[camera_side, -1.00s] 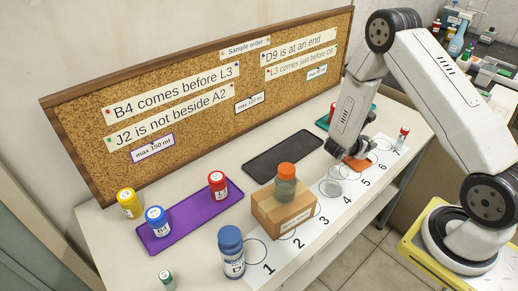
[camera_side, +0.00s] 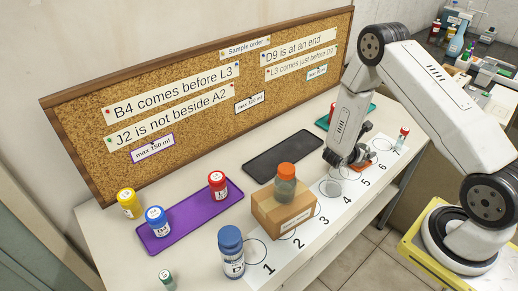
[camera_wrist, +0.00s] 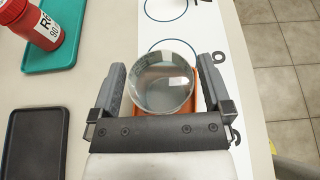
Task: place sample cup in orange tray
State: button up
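The orange tray (camera_side: 361,165) lies near number 5, partly hidden by my gripper. In the wrist view the tray (camera_wrist: 196,92) shows beyond the cup, mostly covered.
A cardboard box (camera_side: 284,213) with an orange-capped jar on it stands at numbers 2 and 3. A blue bottle (camera_side: 231,252) stands near number 1. A black mat (camera_side: 283,155) and a teal tray (camera_wrist: 62,50) with a red bottle lie behind the strip. Circle 6 is clear.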

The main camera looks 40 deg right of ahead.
aim_at(365, 147)
jog(key=shift+r, duration=0.2)
jog(key=shift+a+r, duration=0.2)
jog(key=shift+a, duration=0.4)
jog(key=shift+v, duration=1.05)
notch_tip(365, 147, up, 7)
jog(key=shift+d, duration=0.2)
jog(key=shift+s+a, duration=0.1)
